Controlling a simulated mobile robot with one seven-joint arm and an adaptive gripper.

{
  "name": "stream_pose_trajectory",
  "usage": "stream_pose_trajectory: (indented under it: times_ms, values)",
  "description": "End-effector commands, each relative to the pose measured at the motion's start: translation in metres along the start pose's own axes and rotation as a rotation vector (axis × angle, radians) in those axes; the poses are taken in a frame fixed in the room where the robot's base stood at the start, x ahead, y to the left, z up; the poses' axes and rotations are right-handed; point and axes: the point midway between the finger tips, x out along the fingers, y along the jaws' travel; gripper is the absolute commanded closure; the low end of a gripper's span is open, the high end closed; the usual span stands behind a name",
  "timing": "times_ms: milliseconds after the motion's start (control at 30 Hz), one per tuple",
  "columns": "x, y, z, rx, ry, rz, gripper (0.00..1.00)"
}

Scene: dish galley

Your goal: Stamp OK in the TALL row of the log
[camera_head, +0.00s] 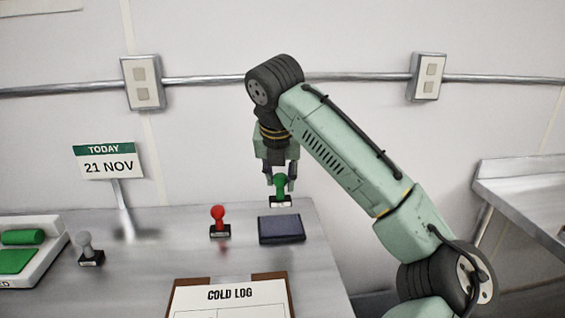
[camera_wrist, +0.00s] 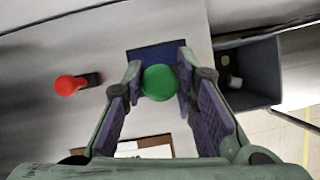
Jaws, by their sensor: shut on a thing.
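In the wrist view, the green stamp's round knob (camera_wrist: 159,82) sits between the fingers of my gripper (camera_wrist: 160,84). The dark blue ink pad (camera_head: 281,229) lies on the counter and also shows in the wrist view (camera_wrist: 150,53). The red stamp (camera_head: 219,222) stands left of the ink pad.
A grey stamp (camera_head: 88,248) stands further left, near a white holder with green parts (camera_head: 28,245). A date sign (camera_head: 108,162) reads 21 NOV. A dark bin (camera_wrist: 247,76) is right of the counter edge. The counter (camera_head: 180,260) is bare between the stamps.

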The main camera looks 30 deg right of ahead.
Motion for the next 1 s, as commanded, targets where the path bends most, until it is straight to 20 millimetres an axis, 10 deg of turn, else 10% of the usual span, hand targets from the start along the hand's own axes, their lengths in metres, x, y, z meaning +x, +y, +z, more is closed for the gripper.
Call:
stream_pose_trajectory:
  times_ms: [1000]
  values:
    - [0.055, 0.0, -0.025, 0.0, -0.001, 0.0, 0.92]
